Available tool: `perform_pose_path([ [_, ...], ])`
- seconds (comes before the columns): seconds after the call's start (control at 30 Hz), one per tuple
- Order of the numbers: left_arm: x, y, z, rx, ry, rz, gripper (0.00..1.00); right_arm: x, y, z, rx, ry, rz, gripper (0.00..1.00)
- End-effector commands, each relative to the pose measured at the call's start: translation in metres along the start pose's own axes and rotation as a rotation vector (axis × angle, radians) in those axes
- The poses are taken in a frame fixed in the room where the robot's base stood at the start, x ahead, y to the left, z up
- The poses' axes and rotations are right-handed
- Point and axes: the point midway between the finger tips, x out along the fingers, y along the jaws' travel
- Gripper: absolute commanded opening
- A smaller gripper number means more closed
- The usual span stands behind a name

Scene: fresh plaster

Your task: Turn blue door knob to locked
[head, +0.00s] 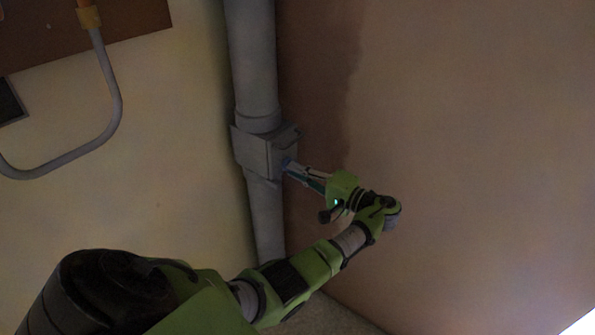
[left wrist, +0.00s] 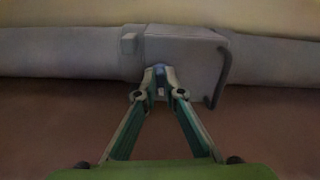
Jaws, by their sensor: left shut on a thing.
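The blue knob (left wrist: 160,70) sits on the face of a grey box (left wrist: 185,55) on a grey pipe. In the head view the knob (head: 286,164) is a small blue spot on the box (head: 258,150), mostly hidden by the fingers. My left gripper (left wrist: 160,82) reaches the box, its fingertips closed together around the knob. In the head view the left gripper (head: 292,168) comes in from the lower right of the box. The knob's exact turn angle cannot be made out. My right gripper is in neither view.
The grey pipe (head: 252,60) runs from top to floor in the corner. A dark handle (left wrist: 222,75) stands at one end of the box. A bent grey conduit (head: 115,100) is on the left wall. The brownish right wall (head: 480,150) is bare.

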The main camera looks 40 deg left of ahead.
Motion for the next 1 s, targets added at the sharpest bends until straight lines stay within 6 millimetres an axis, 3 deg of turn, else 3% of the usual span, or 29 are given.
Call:
perform_pose_path([
  [0.17, -0.001, 0.0, -0.001, -0.001, 0.003, 0.002, 0.0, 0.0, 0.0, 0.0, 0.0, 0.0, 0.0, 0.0],
  [0.2, -0.001, 0.0, -0.001, -0.001, 0.003, 0.002, 0.17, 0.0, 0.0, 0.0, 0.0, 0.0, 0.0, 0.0],
  [0.23, -0.001, 0.0, -0.001, -0.001, 0.003, 0.002, 0.24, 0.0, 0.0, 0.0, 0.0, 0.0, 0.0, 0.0],
  [0.27, -0.001, 0.0, -0.001, -0.001, 0.002, 0.001, 0.26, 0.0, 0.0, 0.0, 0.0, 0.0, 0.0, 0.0],
  [0.67, -0.006, 0.0, -0.001, -0.001, 0.002, 0.001, 0.26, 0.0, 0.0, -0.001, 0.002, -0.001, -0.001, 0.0],
  [0.77, -0.018, 0.0, -0.001, -0.002, 0.002, 0.002, 0.26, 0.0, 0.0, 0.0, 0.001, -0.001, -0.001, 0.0],
  [1.0, -0.07, 0.0, -0.001, -0.001, 0.003, 0.003, 0.26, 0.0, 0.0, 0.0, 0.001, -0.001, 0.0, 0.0],
])
